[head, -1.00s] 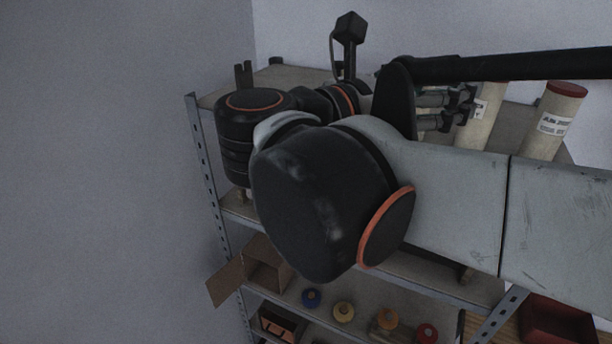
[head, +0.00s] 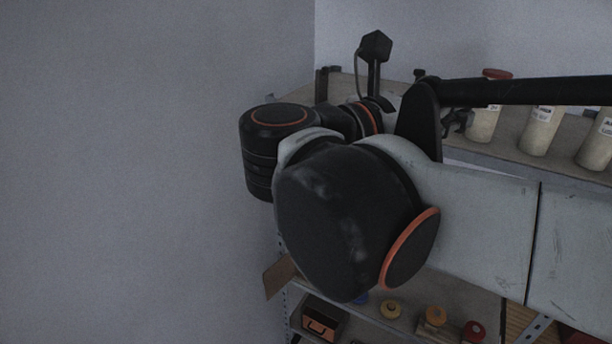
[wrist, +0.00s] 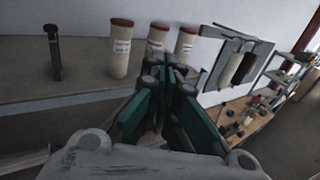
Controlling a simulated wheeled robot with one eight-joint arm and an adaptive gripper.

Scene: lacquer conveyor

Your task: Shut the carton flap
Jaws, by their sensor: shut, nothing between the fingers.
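The carton's brown flap (head: 281,275) stands out to the left, past the shelf post, in the head view, and it hangs open. The carton's body is hidden behind my arm. My gripper (wrist: 173,72) is shut and empty in the wrist view, with its green-sided fingers converging at the front. It is up at the level of the top shelf, well above the flap, and a small part of it shows behind my arm in the head view (head: 458,122). The carton is not in the wrist view.
White red-capped tubes (head: 540,130) stand on the top shelf (head: 505,142); they also show in the wrist view (wrist: 121,48), near a dark upright post (wrist: 53,52). Coloured rolls (head: 436,315) lie on the lower shelf. A plain wall (head: 130,170) is at the left.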

